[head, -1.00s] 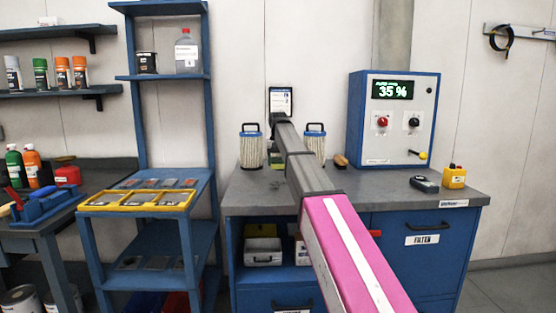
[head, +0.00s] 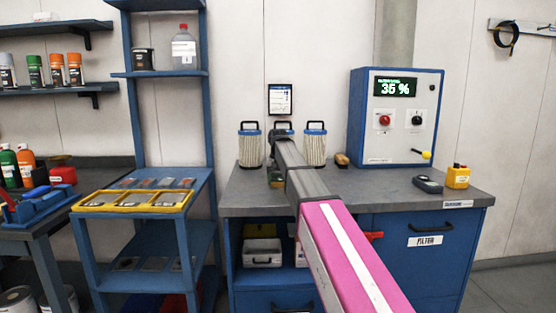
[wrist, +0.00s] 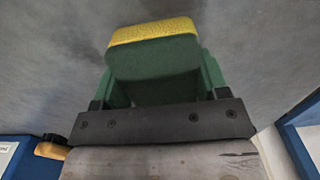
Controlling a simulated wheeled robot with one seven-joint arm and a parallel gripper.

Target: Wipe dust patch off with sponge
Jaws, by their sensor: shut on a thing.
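My gripper (wrist: 157,68) is shut on a sponge (wrist: 152,54), which has a yellow layer and a dark green layer, in the wrist view. Green fingers hold it from both sides. A grey surface fills the view behind the sponge; I cannot tell whether the two touch. In the head view my gripper (head: 276,178) is low over the back of the grey workbench (head: 350,190), between two filter cartridges and partly hidden by my arm. I cannot make out a dust patch in either view.
The filter cartridges (head: 250,148) (head: 315,148) stand close on both sides. A wooden-handled brush (head: 341,160) lies right of them. The bench's front middle is clear.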

